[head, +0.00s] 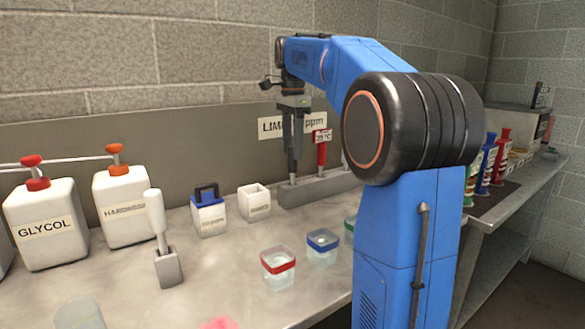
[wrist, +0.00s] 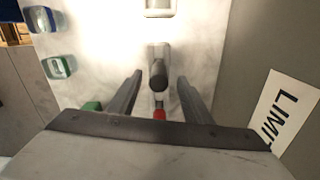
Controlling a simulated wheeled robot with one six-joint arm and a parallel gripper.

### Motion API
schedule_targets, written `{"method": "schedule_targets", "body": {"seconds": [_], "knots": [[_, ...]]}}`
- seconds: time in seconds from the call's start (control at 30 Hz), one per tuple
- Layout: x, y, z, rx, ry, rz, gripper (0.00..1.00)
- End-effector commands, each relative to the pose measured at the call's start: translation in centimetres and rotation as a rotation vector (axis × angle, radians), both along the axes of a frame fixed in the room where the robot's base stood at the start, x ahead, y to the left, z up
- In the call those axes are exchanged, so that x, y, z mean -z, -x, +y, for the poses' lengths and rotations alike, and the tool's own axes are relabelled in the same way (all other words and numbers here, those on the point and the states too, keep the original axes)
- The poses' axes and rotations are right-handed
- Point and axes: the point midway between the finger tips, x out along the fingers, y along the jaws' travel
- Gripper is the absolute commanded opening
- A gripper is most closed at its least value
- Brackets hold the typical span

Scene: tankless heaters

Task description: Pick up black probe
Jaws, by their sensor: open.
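The black probe (wrist: 158,76) stands in a long grey holder (head: 318,190) against the back wall. In the wrist view I see it end-on as a dark cylinder in the gap between the two fingers. My gripper (wrist: 160,82) is open, with one finger on each side of the probe and visible gaps to both. In the head view my gripper (head: 293,150) points down over the left end of the holder and hides most of the black probe. The red probe (head: 321,152) stands just right of it in the same holder; its red part (wrist: 159,114) also shows in the wrist view.
A small white container (head: 254,202) and a blue-topped container (head: 208,213) stand left of the holder. Red-rimmed (head: 278,268) and blue-rimmed (head: 322,247) cups stand in front. A "LIMIT" label (wrist: 285,110) is on the wall behind. Pump bottles stand at far left.

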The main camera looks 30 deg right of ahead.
Motion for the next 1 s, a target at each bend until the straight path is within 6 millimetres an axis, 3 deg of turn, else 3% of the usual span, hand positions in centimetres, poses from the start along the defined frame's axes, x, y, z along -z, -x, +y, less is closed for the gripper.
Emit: {"method": "schedule_targets", "body": {"seconds": [0.3,0.63,0.67,0.83,1.0], "knots": [[4.1,0.3,0.0,0.0,0.0,0.002,0.45],[4.8,0.2,0.0,0.0,0.0,0.0,0.45],[4.8,0.2,0.0,0.0,0.0,0.0,0.43],[4.8,0.2,0.0,0.0,0.0,0.0,0.02],[4.8,0.2,0.0,0.0,0.0,0.0,0.0]]}}
